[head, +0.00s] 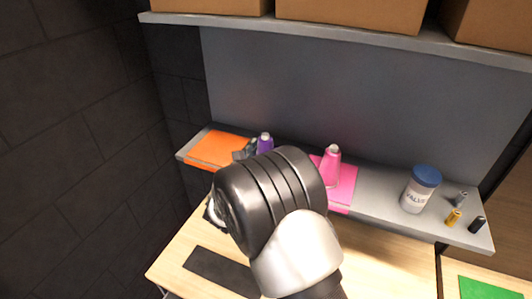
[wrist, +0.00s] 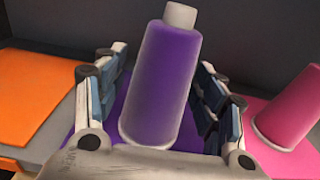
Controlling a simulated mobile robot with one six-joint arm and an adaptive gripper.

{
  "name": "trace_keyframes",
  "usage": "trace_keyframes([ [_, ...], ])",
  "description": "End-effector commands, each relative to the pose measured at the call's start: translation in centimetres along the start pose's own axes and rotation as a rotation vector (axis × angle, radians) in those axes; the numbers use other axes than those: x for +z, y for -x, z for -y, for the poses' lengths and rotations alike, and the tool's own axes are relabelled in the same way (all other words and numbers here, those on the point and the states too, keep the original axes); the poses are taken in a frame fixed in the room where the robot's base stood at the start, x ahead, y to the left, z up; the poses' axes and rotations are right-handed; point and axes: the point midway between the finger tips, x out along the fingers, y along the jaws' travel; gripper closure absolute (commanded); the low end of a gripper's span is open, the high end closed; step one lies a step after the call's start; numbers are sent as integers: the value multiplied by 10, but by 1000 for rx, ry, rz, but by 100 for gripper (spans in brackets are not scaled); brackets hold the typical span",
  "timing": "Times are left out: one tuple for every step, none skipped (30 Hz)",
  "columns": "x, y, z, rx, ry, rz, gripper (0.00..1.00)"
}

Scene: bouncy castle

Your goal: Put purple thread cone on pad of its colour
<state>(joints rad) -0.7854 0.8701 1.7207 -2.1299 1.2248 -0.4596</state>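The purple thread cone (wrist: 163,85), with a pale top, is between the two fingers of my gripper (wrist: 163,62) in the wrist view. The fingers are spread, with a gap showing on the left side of the cone and a narrower one on the right. The purple pad (wrist: 122,100) shows below and behind the cone. The cone's base appears to be over this pad; its contact is partly hidden by my gripper. In the head view the cone's top (head: 265,143) shows on the grey shelf, beside my gripper (head: 248,150), which my arm mostly covers.
An orange pad (head: 216,150) lies to the left. A pink cone (head: 331,167) stands on a pink pad (head: 345,185) to the right. Further right are a blue-lidded jar (head: 421,190) and several small items. An upper shelf (head: 330,29) with boxes overhangs.

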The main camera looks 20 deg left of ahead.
Motion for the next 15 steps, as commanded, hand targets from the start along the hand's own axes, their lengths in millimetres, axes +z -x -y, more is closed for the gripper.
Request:
trace_keyframes([
  [0,0,0,0,0,0,30],
  [0,0,0,0,0,0,29],
  [0,0,0,0,0,0,29],
  [0,0,0,0,0,0,29],
  [0,0,0,0,0,0,29],
  [0,0,0,0,0,0,29],
  [0,0,0,0,0,0,29],
  [0,0,0,0,0,0,29],
  [0,0,0,0,0,0,29],
  [0,0,0,0,0,0,29],
  [1,0,0,0,0,0,29],
  [2,0,0,0,0,0,29],
  [4,0,0,0,0,0,29],
  [5,1,0,0,0,0,29],
  [4,7,-1,2,0,0,29],
])
